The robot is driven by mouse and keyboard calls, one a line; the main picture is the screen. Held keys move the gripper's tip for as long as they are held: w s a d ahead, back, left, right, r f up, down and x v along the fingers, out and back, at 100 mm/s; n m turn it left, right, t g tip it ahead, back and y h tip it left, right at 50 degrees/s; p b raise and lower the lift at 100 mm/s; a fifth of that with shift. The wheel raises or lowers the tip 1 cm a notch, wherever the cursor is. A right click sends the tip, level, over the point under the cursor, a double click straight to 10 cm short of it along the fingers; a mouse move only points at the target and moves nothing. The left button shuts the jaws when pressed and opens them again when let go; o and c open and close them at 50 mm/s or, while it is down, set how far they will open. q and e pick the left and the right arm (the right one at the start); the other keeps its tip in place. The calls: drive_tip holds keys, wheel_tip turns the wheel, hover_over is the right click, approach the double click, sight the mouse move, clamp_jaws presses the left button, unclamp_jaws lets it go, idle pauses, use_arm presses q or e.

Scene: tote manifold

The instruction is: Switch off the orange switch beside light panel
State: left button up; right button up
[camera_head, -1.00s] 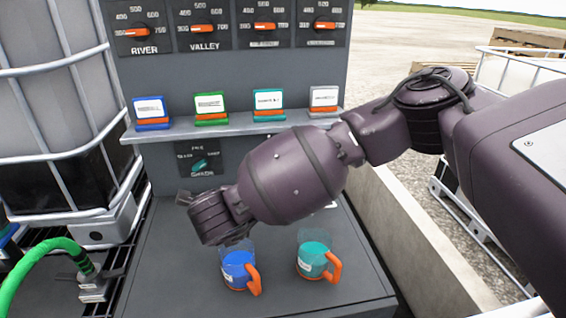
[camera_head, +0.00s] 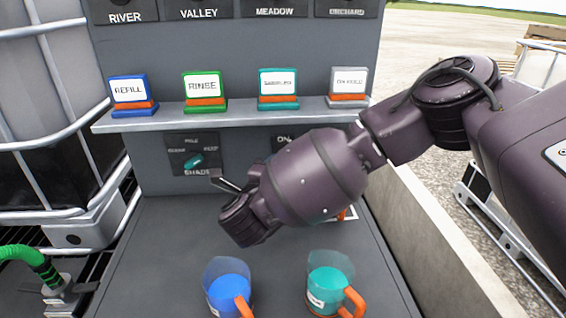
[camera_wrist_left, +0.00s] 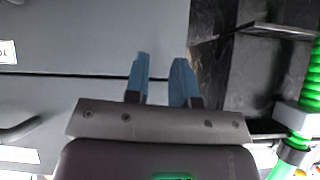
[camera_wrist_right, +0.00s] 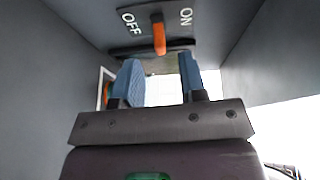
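The orange switch lever (camera_wrist_left: 0,0) is not visible in the left wrist view; in the right wrist view the orange switch (camera_wrist_right: 159,38) sits between the OFF and ON labels on a dark plate. Which side it leans to is unclear. My right gripper (camera_wrist_right: 160,80) is open and empty, with its blue fingertips just below the switch in that view, apart from it. In the head view, the switch's plate (camera_head: 283,138) shows only its ON label; my right arm hides the rest. My left gripper (camera_wrist_left: 162,80) is open and empty, and outside the head view.
A shelf (camera_head: 232,116) with several label cards is above the switch plate. A SHADE knob plate (camera_head: 193,153) is to its left. A blue-filled jug (camera_head: 226,290) and a teal-filled jug (camera_head: 328,285) stand on the grey surface below my right arm.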

drive_tip(key=shift+b+x, duration=0.45)
drive_tip(key=shift+x, duration=1.8)
clamp_jaws()
